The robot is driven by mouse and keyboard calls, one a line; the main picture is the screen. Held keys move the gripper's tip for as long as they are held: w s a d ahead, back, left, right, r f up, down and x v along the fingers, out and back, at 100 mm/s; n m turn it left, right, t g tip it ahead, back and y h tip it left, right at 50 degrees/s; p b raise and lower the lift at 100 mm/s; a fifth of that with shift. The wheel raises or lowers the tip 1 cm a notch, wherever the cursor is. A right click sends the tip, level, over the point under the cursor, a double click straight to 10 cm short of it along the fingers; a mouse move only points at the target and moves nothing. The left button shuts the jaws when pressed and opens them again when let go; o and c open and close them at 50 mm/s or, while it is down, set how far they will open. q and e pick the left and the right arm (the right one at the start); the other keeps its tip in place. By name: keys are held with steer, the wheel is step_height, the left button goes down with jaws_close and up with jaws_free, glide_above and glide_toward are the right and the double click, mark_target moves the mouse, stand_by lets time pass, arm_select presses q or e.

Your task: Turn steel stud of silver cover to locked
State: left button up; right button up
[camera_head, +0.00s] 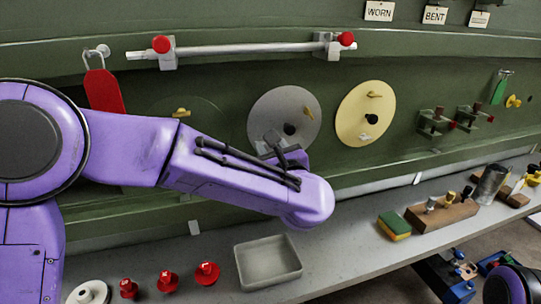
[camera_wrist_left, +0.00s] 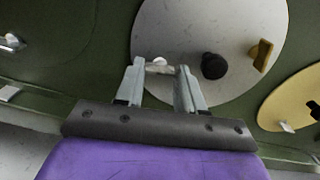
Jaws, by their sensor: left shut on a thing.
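The silver cover (camera_head: 285,105) is a round grey disc on the green wall; it also fills the upper middle of the left wrist view (camera_wrist_left: 225,25). It carries a black knob (camera_wrist_left: 213,66) in the middle and a brass stud (camera_wrist_left: 260,54) on the right. The steel stud (camera_wrist_left: 160,66) is near its lower left edge. My left gripper (camera_wrist_left: 165,72) is shut on the steel stud, which shows between the fingertips. In the head view my left gripper (camera_head: 277,148) is mostly hidden by my wrist, at the cover's lower edge. My right gripper is out of view.
A yellow cover (camera_head: 364,113) is to the right on the wall. The shelf below holds red knobs (camera_head: 207,273), a grey tray (camera_head: 268,262), a sponge (camera_head: 394,226) and a wooden block (camera_head: 440,217).

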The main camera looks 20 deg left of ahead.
arm_select(q)
steer(key=shift+m+b, duration=1.1)
steer(key=shift+m, duration=5.9)
